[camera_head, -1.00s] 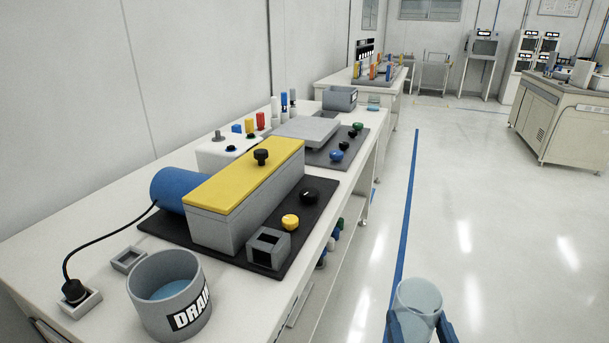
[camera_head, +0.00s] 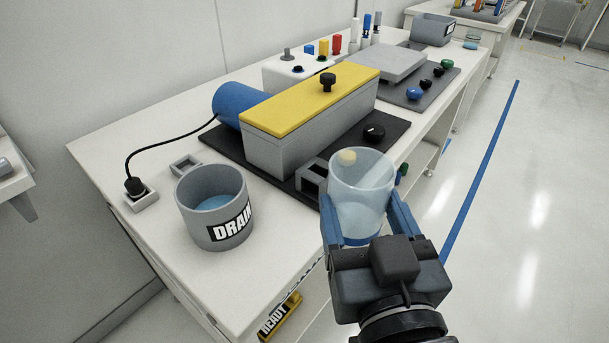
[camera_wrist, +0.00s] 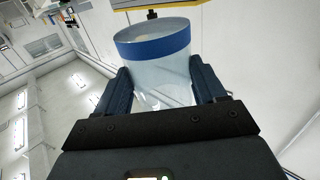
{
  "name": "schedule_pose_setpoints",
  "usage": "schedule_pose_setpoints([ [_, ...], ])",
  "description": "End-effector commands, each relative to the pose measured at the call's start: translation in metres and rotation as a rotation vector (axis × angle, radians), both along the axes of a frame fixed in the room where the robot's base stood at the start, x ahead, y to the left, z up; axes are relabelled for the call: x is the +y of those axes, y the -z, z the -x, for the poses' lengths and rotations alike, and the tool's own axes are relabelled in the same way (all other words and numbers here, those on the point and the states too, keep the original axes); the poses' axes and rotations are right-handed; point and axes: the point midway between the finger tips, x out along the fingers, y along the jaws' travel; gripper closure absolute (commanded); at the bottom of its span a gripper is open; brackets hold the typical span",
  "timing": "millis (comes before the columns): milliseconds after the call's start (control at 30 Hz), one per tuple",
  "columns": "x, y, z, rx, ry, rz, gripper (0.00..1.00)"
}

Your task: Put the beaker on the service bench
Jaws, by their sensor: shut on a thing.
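The beaker (camera_head: 362,190) is a clear cup with a blue band at its base. My gripper (camera_head: 366,218) is shut on it, with a blue finger on each side. In the wrist view the beaker (camera_wrist: 155,70) sits between the two dark fingers (camera_wrist: 158,88). Whether this bench is the service bench, I cannot tell.
A grey DRAIN pot (camera_head: 213,212) with blue liquid stands on the bench's near part. A yellow-lidded grey box (camera_head: 310,115) sits on a black mat behind it. A corded plug (camera_head: 134,188) is at left. Bare bench top lies right of the pot. Open floor (camera_head: 520,220) is at right.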

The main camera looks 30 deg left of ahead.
Motion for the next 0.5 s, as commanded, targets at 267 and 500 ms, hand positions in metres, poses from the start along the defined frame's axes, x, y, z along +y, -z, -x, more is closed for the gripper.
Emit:
schedule_pose_setpoints([
  [267,0.054,0.033,-0.005,0.001,-0.005,0.001,0.66],
  [500,0.098,0.059,-0.01,-0.001,-0.004,-0.001,0.66],
])
